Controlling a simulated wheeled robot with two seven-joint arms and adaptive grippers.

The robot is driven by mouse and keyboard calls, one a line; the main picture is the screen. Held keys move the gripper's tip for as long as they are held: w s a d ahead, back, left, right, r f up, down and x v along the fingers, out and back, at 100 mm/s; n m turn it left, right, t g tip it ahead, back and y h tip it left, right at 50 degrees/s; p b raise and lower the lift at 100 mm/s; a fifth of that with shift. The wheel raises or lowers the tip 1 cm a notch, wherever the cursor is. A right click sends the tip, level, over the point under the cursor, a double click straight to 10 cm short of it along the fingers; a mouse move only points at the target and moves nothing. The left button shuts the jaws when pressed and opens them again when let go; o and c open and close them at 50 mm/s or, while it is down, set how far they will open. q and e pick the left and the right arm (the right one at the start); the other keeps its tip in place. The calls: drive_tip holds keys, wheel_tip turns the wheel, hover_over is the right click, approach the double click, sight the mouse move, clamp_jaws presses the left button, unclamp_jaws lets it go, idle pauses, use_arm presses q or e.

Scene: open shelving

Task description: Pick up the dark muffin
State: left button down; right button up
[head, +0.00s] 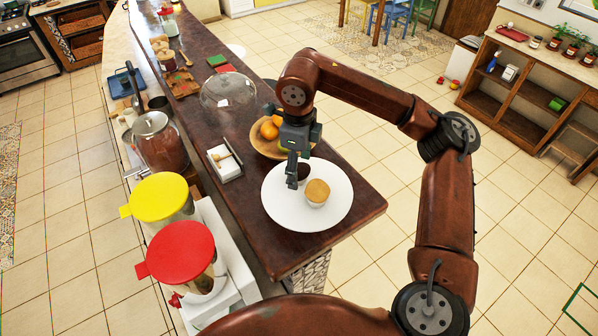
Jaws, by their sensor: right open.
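The dark muffin (304,172) is on the white round plate (336,212) on the dark wooden counter. My right gripper partly hides it, so only a brown part shows. I cannot tell whether a finger touches the muffin. My left gripper is not in view.
A wooden fruit bowl (262,147) with oranges stands just behind the gripper. A glass dome (228,90) is farther back. A small white tray (225,164) lies left of the plate. Yellow-lidded (160,197) and red-lidded (180,252) containers stand at left. The counter's near right corner is clear.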

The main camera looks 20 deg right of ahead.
sight(299, 172)
drive_tip(key=w+f, duration=0.2)
drive_tip(key=f, duration=0.1)
drive_tip(key=shift+w+d+f, duration=0.1)
drive_tip(key=shift+d+f, duration=0.05)
drive_tip(key=shift+s+f+p, duration=0.25)
drive_tip(key=shift+s+p, duration=0.05)
drive_tip(key=shift+s, duration=0.1)
drive_tip(key=shift+w+f, duration=0.1)
drive_tip(key=shift+w, duration=0.15)
drive_tip(key=c, duration=0.3)
drive_tip(key=shift+c, duration=1)
drive_tip(key=shift+s, duration=0.2)
drive_tip(key=c, duration=0.3)
drive_tip(key=shift+c, duration=0.8)
drive_tip(key=shift+w, duration=0.15)
drive_tip(key=c, duration=0.3)
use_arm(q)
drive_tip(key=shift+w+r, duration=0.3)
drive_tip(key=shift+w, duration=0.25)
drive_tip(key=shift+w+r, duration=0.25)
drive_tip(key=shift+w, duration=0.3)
